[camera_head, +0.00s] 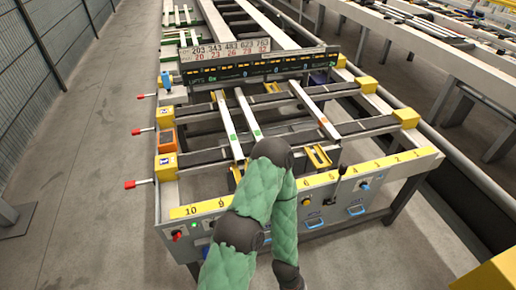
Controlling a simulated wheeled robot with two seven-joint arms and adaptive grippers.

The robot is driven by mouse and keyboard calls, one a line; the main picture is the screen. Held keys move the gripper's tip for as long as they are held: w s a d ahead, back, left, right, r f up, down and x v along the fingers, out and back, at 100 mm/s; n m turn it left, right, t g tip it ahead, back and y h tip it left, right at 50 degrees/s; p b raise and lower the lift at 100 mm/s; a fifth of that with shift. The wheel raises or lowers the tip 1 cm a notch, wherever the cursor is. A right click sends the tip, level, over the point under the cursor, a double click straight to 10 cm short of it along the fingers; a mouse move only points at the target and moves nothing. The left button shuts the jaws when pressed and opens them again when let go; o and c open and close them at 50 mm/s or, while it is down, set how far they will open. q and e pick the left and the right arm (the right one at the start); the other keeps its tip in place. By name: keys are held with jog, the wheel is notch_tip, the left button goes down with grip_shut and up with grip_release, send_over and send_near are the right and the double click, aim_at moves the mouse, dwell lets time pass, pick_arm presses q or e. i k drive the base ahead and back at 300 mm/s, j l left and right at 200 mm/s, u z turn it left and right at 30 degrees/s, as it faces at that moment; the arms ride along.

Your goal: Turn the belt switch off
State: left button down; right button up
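A front panel (188,222) with yellow number strips carries several controls; I cannot tell from labels which one is the belt switch. At its left end is a red knob (177,235) with small green and dark buttons beside it. Right of my arm are a yellow button (306,201) and an upright black-knobbed lever (341,172). A blue control (365,187) is farther right. A green-padded arm of mine rises from the bottom, bends at a black elbow and comes back down, covering the middle of the panel. Neither gripper shows.
Three red-handled levers (137,131) stick out from the left side of the runout table. Several boards (315,108) lie along it. A dark display (245,68) spans it at the back. The grey floor on the left (80,190) is clear.

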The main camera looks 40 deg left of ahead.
aim_at(176, 234)
jog(key=k+u, duration=0.1)
jog(key=u, duration=2.35)
jog(key=k, duration=0.05)
